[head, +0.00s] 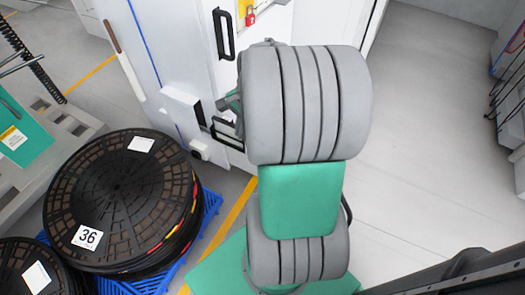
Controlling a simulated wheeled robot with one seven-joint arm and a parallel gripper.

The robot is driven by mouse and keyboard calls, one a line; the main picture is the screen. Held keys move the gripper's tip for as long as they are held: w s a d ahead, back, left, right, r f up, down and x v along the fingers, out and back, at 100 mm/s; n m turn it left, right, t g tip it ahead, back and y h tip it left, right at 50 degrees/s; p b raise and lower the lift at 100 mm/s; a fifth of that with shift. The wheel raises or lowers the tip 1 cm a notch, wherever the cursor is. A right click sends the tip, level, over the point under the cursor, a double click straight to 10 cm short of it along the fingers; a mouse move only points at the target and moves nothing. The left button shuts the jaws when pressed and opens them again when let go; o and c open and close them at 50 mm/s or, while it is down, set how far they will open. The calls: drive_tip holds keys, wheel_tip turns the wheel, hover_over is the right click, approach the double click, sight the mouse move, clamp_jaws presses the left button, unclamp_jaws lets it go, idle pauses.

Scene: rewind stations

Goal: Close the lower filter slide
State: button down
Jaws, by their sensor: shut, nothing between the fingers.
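A white box-shaped part (180,108) juts out from the front of the white cabinet (165,45), with a dark piece at its right end. It may be a filter slide, but I cannot tell whether it is the lower one. My gripper (224,130) shows only in part, at the left of my big grey arm link, close to the cabinet front and right of the white part. It is shut and holds nothing. My arm hides much of the cabinet's lower front, and I cannot tell whether the gripper touches anything.
Black reels (115,195) lie on a blue pallet (210,207) at the lower left, close to my arm. A black handle (223,35) and a red padlock (250,18) are on the cabinet above. Bare floor (430,130) lies at the right.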

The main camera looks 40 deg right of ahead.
drive_tip(key=s+d+f+m+t+y+b, duration=0.1)
drive_tip(key=s+d+f+m, duration=0.2)
drive_tip(key=d+f+m, duration=0.3)
drive_tip(key=s+d+f+m+t+b, duration=0.1)
drive_tip(key=s+d+f+m, duration=0.2)
drive_tip(key=d+f+m, duration=0.35)
drive_tip(key=w+a+f+b, duration=0.1)
drive_tip(key=w+f+b, duration=0.3)
drive_tip(key=w+f, duration=0.2)
drive_tip(key=shift+w+a+f+m, duration=0.25)
drive_tip(key=shift+w+f+m, duration=0.1)
drive_tip(key=shift+f, duration=0.3)
drive_tip(key=w+a+p, duration=0.1)
drive_tip(key=w, duration=0.3)
drive_tip(key=w+a+p, duration=0.1)
drive_tip(key=w+a, duration=0.1)
drive_tip(key=w, duration=0.2)
drive_tip(key=w+a, duration=0.1)
drive_tip(key=w, duration=0.4)
drive_tip(key=shift+a+p, duration=0.25)
drive_tip(key=shift+p, duration=0.15)
drive_tip(key=shift+s, duration=0.1)
